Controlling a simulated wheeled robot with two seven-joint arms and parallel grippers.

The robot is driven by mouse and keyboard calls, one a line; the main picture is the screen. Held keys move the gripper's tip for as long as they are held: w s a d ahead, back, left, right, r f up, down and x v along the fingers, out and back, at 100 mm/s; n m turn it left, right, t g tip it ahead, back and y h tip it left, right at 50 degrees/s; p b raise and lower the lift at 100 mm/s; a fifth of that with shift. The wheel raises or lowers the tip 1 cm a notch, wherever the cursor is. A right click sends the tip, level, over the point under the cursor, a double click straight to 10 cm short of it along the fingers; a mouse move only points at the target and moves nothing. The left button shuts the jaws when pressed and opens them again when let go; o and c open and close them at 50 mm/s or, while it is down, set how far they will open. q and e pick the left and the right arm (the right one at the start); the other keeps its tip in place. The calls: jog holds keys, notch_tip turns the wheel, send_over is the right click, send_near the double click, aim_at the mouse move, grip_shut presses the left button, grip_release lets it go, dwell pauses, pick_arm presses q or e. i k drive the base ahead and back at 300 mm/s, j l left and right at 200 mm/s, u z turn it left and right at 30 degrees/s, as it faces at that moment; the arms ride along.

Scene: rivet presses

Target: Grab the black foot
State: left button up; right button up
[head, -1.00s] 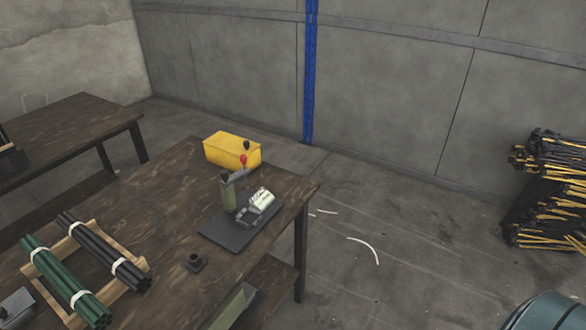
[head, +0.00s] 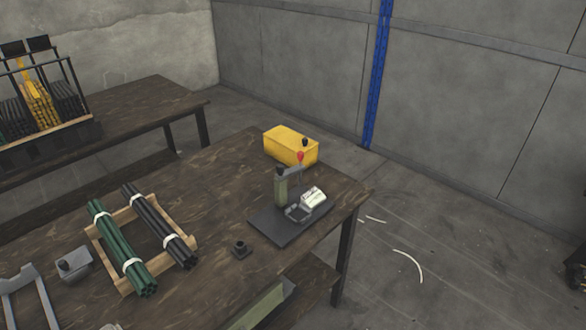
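A small black foot (head: 240,249), with a flat base and a short round collar, stands on the dark wooden table (head: 205,205). It is front-left of the press's dark base plate and right of the wooden rack, apart from both. Nothing touches or covers it. Neither of my grippers can be made out in the head view.
A press (head: 282,190) with a red-knobbed lever stands on a dark plate; a yellow box (head: 288,146) is behind it. A wooden rack (head: 108,258) holds green and black tube bundles. A grey block (head: 75,264) and grey frame (head: 22,290) are at left.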

aim_at(241, 250)
jog(key=i+l+u, duration=0.1)
jog(key=u, duration=0.4)
jog(key=l+u, duration=0.15)
jog(key=u, duration=0.3)
jog(key=l+u, duration=0.2)
jog(key=u, duration=0.3)
jog(key=l+u, duration=0.2)
jog(key=l, duration=0.35)
jog(key=k+l+u, duration=0.1)
jog(key=l+u, duration=0.15)
jog(key=l, duration=0.3)
jog(key=k+l+u, duration=0.2)
jog(key=l, duration=0.95)
